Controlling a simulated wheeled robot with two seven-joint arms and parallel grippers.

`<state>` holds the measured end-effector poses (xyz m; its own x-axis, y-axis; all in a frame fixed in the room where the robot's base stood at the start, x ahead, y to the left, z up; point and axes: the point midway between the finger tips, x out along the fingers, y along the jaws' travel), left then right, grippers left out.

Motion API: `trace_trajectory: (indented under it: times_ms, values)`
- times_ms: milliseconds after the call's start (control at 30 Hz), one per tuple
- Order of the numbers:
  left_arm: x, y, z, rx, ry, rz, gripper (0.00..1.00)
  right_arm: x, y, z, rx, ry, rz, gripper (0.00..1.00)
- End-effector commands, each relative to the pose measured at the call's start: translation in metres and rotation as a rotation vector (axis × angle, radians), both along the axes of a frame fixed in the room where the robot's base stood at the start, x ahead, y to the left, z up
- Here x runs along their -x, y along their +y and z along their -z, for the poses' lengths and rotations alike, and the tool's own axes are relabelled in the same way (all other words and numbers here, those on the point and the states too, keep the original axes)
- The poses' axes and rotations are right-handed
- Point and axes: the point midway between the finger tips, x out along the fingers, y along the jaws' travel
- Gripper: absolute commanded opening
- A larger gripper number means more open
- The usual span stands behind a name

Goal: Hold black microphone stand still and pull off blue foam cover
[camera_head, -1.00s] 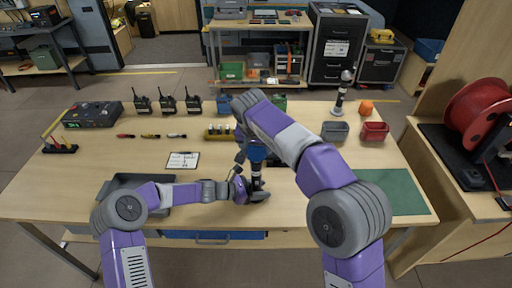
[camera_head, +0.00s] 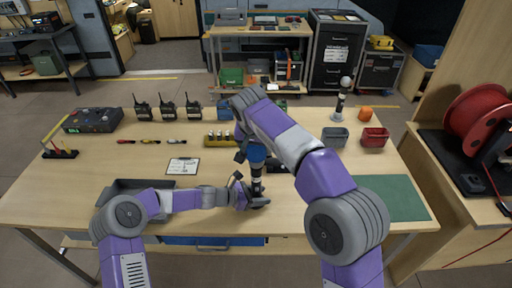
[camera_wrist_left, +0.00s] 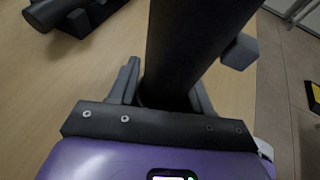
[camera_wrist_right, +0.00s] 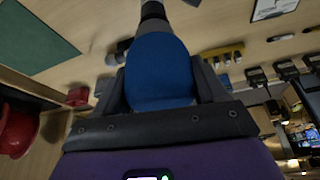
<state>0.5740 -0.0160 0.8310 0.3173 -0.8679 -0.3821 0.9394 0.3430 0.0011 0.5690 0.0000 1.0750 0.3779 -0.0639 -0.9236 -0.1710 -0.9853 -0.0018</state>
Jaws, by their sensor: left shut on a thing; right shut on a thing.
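The black microphone stand (camera_head: 257,185) stands upright near the table's front edge, below my right gripper. My left gripper (camera_head: 245,192) is shut on the stand's dark shaft, which fills the middle of the left wrist view (camera_wrist_left: 190,50). The blue foam cover (camera_head: 256,153) is at the top of the microphone, partly hidden by my right arm. My right gripper (camera_head: 247,148) is shut on the foam cover from above, and the cover shows between its fingers in the right wrist view (camera_wrist_right: 158,70). The grey microphone (camera_wrist_right: 153,12) extends beyond the cover there.
A second microphone on a stand (camera_head: 342,95) is at the back right, beside an orange ball-like object (camera_head: 365,114). Grey (camera_head: 335,137) and red (camera_head: 374,137) bins stand nearby. A clipboard (camera_head: 183,165) and a dark tray (camera_head: 125,186) lie left. A green mat (camera_head: 400,200) lies right.

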Motion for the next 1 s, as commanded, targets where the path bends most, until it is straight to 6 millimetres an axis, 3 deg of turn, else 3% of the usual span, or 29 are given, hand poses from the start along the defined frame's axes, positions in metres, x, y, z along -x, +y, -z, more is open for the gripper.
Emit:
trace_trajectory:
  times_ms: [367,1000]
  values:
    - [0.001,0.002,0.005,-0.007,0.007,-0.002,0.15,0.000,0.000,-0.001,0.000,0.000,0.000,0.35]
    - [0.001,0.002,0.005,-0.007,0.007,-0.002,0.15,0.000,0.000,-0.030,0.000,-0.001,0.000,0.35]
